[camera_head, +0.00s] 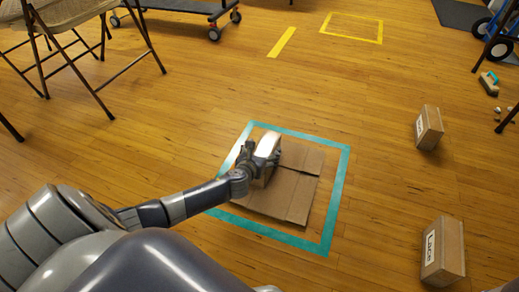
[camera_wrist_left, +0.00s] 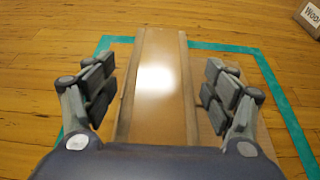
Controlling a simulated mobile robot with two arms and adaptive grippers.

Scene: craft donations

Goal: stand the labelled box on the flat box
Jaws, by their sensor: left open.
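A brown cardboard box (camera_head: 267,146) stands on the flat box (camera_head: 301,190), toward its far left part. Its top shines white with glare, and I see no label on the sides in view. In the left wrist view the box (camera_wrist_left: 157,85) runs lengthwise between my fingers. My left gripper (camera_head: 256,158) is at this box, with a finger on each side. In the left wrist view the gripper (camera_wrist_left: 160,95) is open, with a narrow gap at the right finger. My right gripper is not in view.
Teal tape (camera_head: 339,190) frames the flat box on the wooden floor. A box marked "Lace" (camera_head: 443,252) and another labelled box (camera_head: 429,127) stand at the right.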

